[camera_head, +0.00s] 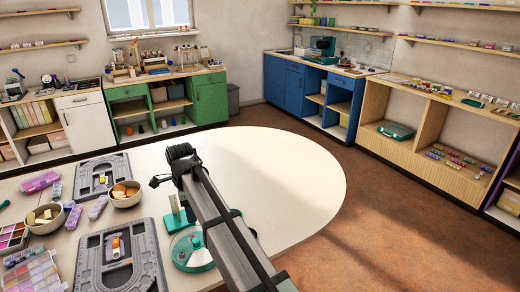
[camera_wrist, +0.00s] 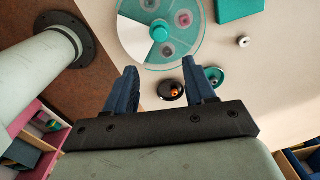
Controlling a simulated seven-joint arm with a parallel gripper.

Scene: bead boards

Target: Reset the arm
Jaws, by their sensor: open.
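My gripper (camera_wrist: 160,70) shows in the wrist view with its two blue fingers wide apart and nothing between them. It is above the pale table (camera_head: 290,165), near a round teal case (camera_wrist: 127,38) with a clear lid and a few compartments. In the head view my arm reaches in from the bottom and hides part of the table; I cannot make out the fingers there. Two grey bead boards lie on the left of the table, one at the back (camera_head: 83,183) and one in front (camera_head: 152,262).
A black dish (camera_wrist: 166,97) with an orange piece and a dark green dish (camera_wrist: 216,84) lie near the fingertips. A teal block (camera_wrist: 240,8) and white ring (camera_wrist: 244,42) lie beyond. Bowls (camera_head: 127,202) and bead boxes crowd the table's left; its right is clear.

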